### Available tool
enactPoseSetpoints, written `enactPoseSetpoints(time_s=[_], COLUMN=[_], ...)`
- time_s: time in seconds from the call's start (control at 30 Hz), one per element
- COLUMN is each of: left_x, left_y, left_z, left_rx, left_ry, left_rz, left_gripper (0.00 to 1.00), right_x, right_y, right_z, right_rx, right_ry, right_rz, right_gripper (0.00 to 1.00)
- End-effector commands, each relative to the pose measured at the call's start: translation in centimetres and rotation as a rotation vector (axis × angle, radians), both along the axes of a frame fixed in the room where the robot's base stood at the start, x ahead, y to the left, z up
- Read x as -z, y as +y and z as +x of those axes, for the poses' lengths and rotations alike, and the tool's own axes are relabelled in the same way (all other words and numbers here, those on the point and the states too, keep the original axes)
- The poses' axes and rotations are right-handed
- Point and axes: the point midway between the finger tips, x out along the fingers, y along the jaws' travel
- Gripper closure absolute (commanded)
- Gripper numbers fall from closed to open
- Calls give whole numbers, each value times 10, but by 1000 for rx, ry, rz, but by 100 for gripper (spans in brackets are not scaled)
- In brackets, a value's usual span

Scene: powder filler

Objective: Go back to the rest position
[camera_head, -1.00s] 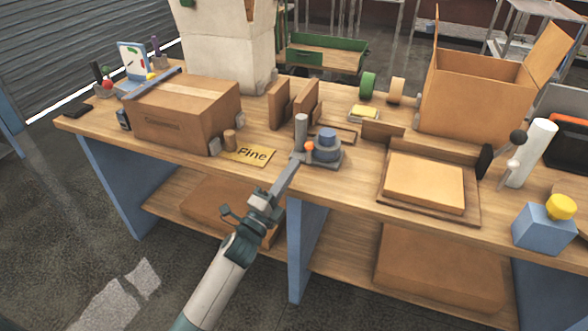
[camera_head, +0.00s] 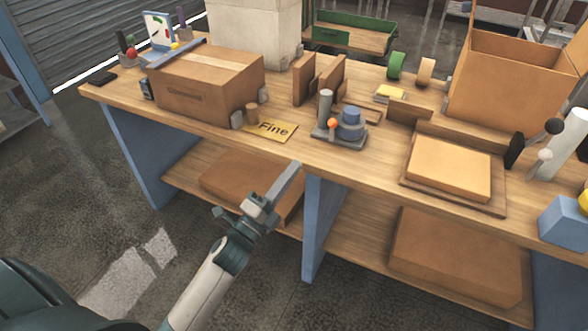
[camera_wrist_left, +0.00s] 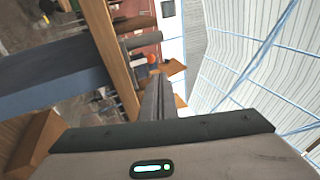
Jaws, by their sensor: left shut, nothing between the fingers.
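My left gripper (camera_head: 291,172) is shut and empty in the head view. Its fingers point up and to the right, in front of the workbench's front edge. They are apart from the small grey device (camera_head: 340,139) with an orange knob and a blue round part, which stands on the bench (camera_head: 215,127) behind them. In the left wrist view the closed fingers (camera_wrist_left: 158,95) show with nothing between them. My right gripper is not in view.
A yellow "Fine" card (camera_head: 280,131) lies near the bench edge beside a closed cardboard box (camera_head: 195,95). A flat box on a tray (camera_head: 503,195) and an open carton (camera_head: 490,95) stand to the right. The floor (camera_head: 75,200) at left is clear.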

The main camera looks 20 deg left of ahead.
Motion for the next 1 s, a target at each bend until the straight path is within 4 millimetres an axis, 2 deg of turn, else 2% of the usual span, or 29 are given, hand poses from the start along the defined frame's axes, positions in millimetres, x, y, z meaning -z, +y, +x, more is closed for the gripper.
enactPoseSetpoints(time_s=[0.4, 0.57, 0.67, 0.77, 0.87, 1.0], left_x=[1, 16, 43, 85, 139, 224], left_y=[0, 1, 3, 5, 5, 3], left_z=[0, 2, 3, 2, -5, -30], left_rx=[1, 0, 0, -8, -26, -78], left_ry=[2, 49, 125, 242, 387, 607], left_rz=[-1, -41, -109, -214, -350, -558], left_gripper=[100, 100, 100, 100, 100, 100], right_x=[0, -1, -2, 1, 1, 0], right_y=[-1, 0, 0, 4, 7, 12], right_z=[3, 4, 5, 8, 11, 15], right_rx=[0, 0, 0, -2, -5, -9], right_ry=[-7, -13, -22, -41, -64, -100], right_rz=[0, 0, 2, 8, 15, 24], right_gripper=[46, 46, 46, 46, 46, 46])
